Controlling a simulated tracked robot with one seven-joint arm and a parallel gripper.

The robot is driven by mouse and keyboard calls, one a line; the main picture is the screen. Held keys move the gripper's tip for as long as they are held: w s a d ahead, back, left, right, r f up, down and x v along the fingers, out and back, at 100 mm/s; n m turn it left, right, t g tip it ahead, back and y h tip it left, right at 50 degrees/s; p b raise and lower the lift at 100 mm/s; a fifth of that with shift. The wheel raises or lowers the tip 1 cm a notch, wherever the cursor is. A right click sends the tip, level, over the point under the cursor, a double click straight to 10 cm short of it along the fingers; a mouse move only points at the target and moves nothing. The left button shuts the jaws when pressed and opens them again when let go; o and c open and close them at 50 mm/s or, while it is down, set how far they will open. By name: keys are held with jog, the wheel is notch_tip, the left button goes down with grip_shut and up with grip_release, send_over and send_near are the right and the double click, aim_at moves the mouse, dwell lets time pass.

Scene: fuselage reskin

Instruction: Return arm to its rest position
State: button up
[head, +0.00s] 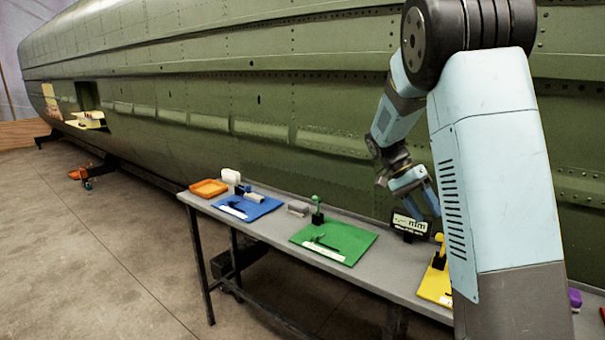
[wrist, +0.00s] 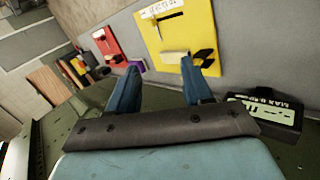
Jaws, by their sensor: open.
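My gripper (head: 428,194) is above the table (head: 270,222), near its back edge and close to the green fuselage (head: 300,100). In the wrist view its two blue fingers (wrist: 157,88) are spread apart with nothing between them. Beyond the fingers lie a yellow mat (wrist: 200,30) and a red mat (wrist: 97,30). My arm is bent, and its light blue link hides part of the table's right end in the head view.
A black sign (head: 408,225) stands close below my gripper. A green mat (head: 355,238), a blue mat (head: 262,208) and an orange tray (head: 209,187) lie leftward on the table. The fuselage wall runs closely behind.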

jog(key=s+a+r+n+t+y, duration=0.2)
jog(key=s+r+n+t, duration=0.1)
jog(key=s, duration=0.5)
jog(key=s+a+r+n+t+y, duration=0.1)
jog(key=s+a+r+n+t, duration=0.2)
jog(key=s, duration=0.6)
jog(key=s+a+r+n+t+y, duration=0.2)
jog(key=s+t, duration=0.3)
jog(key=s, duration=0.4)
jog(key=shift+s+a+r+n+y, duration=0.15)
jog(key=shift+a+r+n+y, duration=0.2)
jog(key=shift+r+n, duration=0.5)
